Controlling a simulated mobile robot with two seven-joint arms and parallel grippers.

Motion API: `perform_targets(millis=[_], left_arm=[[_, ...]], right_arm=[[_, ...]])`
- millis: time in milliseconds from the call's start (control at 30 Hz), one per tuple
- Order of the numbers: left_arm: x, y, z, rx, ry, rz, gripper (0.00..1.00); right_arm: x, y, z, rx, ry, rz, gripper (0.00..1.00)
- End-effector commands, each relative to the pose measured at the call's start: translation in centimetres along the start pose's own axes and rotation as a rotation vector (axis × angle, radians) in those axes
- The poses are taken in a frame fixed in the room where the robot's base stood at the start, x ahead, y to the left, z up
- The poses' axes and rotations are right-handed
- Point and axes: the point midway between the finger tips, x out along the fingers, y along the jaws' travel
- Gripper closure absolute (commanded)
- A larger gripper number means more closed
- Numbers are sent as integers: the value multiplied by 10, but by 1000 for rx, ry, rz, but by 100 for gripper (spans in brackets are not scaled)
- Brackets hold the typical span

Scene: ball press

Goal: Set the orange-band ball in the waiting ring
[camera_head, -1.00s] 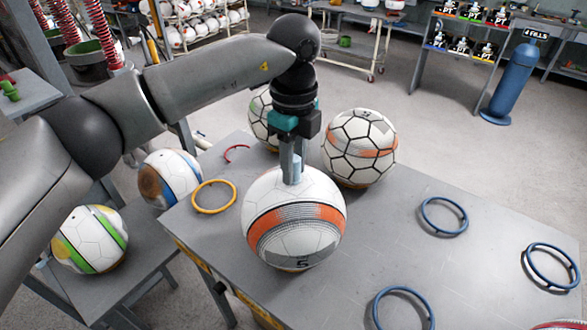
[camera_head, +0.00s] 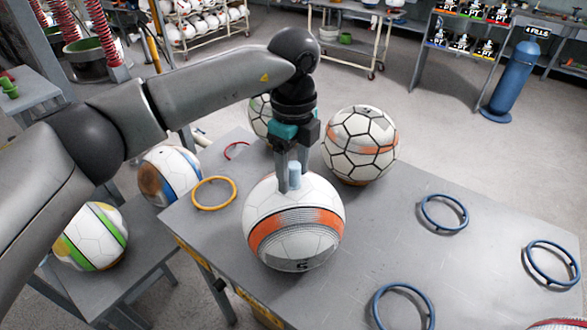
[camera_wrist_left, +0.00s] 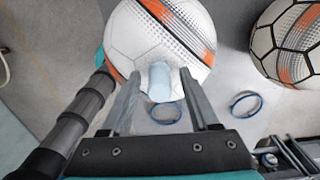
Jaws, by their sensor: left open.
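The orange-band ball (camera_head: 297,225), white with an orange stripe and dotted grey shading, sits on the grey table (camera_head: 390,235). A short light-blue peg (camera_head: 295,176) stands up from its top. My left gripper (camera_head: 292,183) points down over the ball, its fingers open on either side of the peg. In the left wrist view the open gripper (camera_wrist_left: 160,92) straddles the pale peg (camera_wrist_left: 160,80), with the ball (camera_wrist_left: 150,35) beyond. The ball hides what lies under it, so I cannot tell whether a ring is there. My right gripper is not in view.
An empty yellow-orange ring (camera_head: 213,193) lies left of the ball. Blue rings (camera_head: 444,212) lie to the right and front. A black-lined ball (camera_head: 360,145) stands close behind on the right, another behind my gripper. Two balls sit on a lower bench at left.

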Motion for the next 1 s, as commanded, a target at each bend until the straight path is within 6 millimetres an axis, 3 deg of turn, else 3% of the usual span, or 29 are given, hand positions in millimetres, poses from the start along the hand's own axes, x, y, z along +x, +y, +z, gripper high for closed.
perform_targets(millis=[267,700,1000], left_arm=[[-10,-1,0,0,0,-2,39],[-101,0,0,1,-1,-3,39],[-126,0,0,0,1,0,39]], right_arm=[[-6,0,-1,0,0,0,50],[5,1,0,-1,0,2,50],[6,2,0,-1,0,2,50]])
